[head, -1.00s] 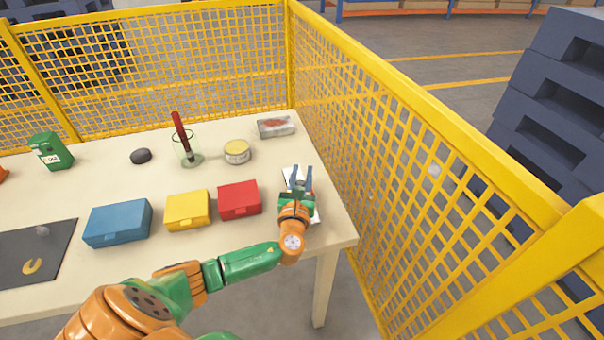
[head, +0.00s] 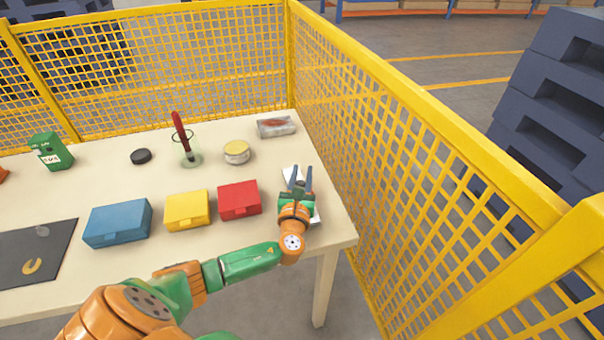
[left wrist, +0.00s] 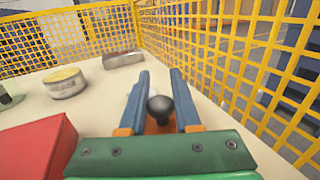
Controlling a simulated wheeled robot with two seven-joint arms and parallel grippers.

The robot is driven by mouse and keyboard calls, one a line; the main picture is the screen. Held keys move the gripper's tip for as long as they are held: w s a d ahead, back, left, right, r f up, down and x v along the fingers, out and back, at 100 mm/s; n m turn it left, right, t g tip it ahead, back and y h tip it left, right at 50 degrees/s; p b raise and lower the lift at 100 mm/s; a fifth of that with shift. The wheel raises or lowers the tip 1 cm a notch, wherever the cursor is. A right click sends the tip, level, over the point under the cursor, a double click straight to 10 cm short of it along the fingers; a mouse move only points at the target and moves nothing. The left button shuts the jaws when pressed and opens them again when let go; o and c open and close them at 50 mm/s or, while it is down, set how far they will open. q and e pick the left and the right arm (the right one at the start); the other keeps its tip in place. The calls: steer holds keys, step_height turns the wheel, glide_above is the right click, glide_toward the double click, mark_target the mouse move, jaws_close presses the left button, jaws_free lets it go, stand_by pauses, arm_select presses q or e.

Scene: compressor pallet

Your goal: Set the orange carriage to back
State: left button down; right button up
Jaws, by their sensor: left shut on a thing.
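My left gripper (head: 302,178) is over a white plate-like base (head: 290,172) near the right edge of the table. In the left wrist view, a dark round knob (left wrist: 160,106) sits between the blue fingers of the left gripper (left wrist: 162,98). A bit of the orange carriage (left wrist: 160,127) shows under the knob. The fingers are shut on the knob. My gripper and wrist hide most of the carriage and base in the head view. My right gripper is not in view.
A red box (head: 240,200) stands just left of my gripper, with yellow (head: 187,211) and blue (head: 118,223) boxes beyond. A round tin (head: 237,153) and a grey tray (head: 276,127) are farther back. A yellow mesh fence (head: 400,150) runs close along the right side.

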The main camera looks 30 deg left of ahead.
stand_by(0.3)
arm_select(q)
steer(key=w+a+b, duration=0.2)
steer(key=a, duration=0.1)
steer(key=w+a+b, duration=0.2)
steer(key=w+a, duration=0.1)
steer(key=shift+w+a+f+b, duration=0.1)
steer(key=shift+f+b, duration=0.1)
steer(key=shift+b, duration=0.1)
steer(key=shift+w+a+r, duration=0.1)
steer(key=shift+w+a, duration=0.1)
steer(key=shift+a, duration=0.05)
steer(key=shift+r, duration=0.3)
